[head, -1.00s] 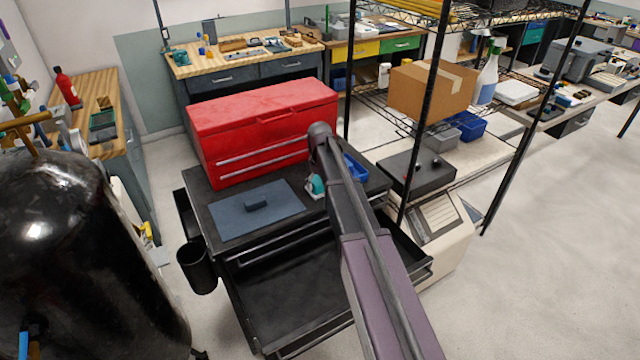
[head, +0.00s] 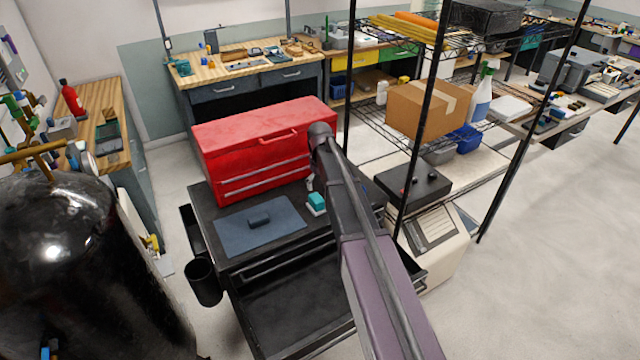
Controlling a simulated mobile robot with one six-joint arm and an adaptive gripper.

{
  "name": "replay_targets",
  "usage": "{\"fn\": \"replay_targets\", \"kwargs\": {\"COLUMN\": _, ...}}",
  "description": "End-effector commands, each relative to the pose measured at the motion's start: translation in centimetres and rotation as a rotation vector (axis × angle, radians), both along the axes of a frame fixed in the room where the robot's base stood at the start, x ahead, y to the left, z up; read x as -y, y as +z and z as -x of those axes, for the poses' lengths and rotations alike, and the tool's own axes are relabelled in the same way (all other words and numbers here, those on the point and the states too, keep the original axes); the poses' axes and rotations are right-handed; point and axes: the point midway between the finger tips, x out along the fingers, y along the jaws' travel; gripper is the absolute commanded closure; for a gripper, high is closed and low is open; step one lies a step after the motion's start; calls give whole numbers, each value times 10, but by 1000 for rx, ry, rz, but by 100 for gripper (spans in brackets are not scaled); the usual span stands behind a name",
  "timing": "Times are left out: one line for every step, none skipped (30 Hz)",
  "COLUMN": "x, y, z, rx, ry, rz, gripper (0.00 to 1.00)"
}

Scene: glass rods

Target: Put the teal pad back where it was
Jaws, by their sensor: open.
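The teal pad (head: 316,199) is a small block with a teal top and a pale lower part. It rests on the black top of the tool cart (head: 225,259), right of a blue-grey mat (head: 236,240) and in front of the red toolbox. My arm comes up from the bottom and hides the area just right of the pad. My gripper (head: 311,184) is mostly hidden behind the arm's elbow; only a small grey part shows just above and behind the pad. It is open. Whether it touches the pad cannot be told.
The red toolbox (head: 262,145) stands at the cart's back. A dark block (head: 259,218) lies on the mat. An open drawer (head: 290,305) juts out at the cart's front. A wire shelf with a cardboard box (head: 420,111) stands to the right; a black tank (head: 85,265) is at left.

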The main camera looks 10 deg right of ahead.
Motion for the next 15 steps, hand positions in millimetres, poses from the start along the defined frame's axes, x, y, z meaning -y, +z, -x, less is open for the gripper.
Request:
{"fn": "replay_targets", "kwargs": {"x": 0, "y": 6, "z": 0, "rx": 0, "ry": 0, "rz": 0, "gripper": 10}}
{"fn": "replay_targets", "kwargs": {"x": 0, "y": 8, "z": 0, "rx": 0, "ry": 0, "rz": 0, "gripper": 10}}
{"fn": "replay_targets", "kwargs": {"x": 0, "y": 10, "z": 0, "rx": 0, "ry": 0, "rz": 0, "gripper": 10}}
{"fn": "replay_targets", "kwargs": {"x": 0, "y": 11, "z": 0, "rx": 0, "ry": 0, "rz": 0, "gripper": 10}}
{"fn": "replay_targets", "kwargs": {"x": 0, "y": 12, "z": 0, "rx": 0, "ry": 0, "rz": 0, "gripper": 10}}
{"fn": "replay_targets", "kwargs": {"x": 0, "y": 13, "z": 0, "rx": 0, "ry": 0, "rz": 0, "gripper": 10}}
{"fn": "replay_targets", "kwargs": {"x": 0, "y": 13, "z": 0, "rx": 0, "ry": 0, "rz": 0, "gripper": 10}}
{"fn": "replay_targets", "kwargs": {"x": 0, "y": 14, "z": 0, "rx": 0, "ry": 0, "rz": 0, "gripper": 10}}
{"fn": "replay_targets", "kwargs": {"x": 0, "y": 14, "z": 0, "rx": 0, "ry": 0, "rz": 0, "gripper": 10}}
{"fn": "replay_targets", "kwargs": {"x": 0, "y": 14, "z": 0, "rx": 0, "ry": 0, "rz": 0, "gripper": 10}}
{"fn": "replay_targets", "kwargs": {"x": 0, "y": 14, "z": 0, "rx": 0, "ry": 0, "rz": 0, "gripper": 10}}
{"fn": "replay_targets", "kwargs": {"x": 0, "y": 14, "z": 0, "rx": 0, "ry": 0, "rz": 0, "gripper": 10}}
{"fn": "replay_targets", "kwargs": {"x": 0, "y": 14, "z": 0, "rx": 0, "ry": 0, "rz": 0, "gripper": 10}}
{"fn": "replay_targets", "kwargs": {"x": 0, "y": 14, "z": 0, "rx": 0, "ry": 0, "rz": 0, "gripper": 10}}
{"fn": "replay_targets", "kwargs": {"x": 0, "y": 14, "z": 0, "rx": 0, "ry": 0, "rz": 0, "gripper": 10}}
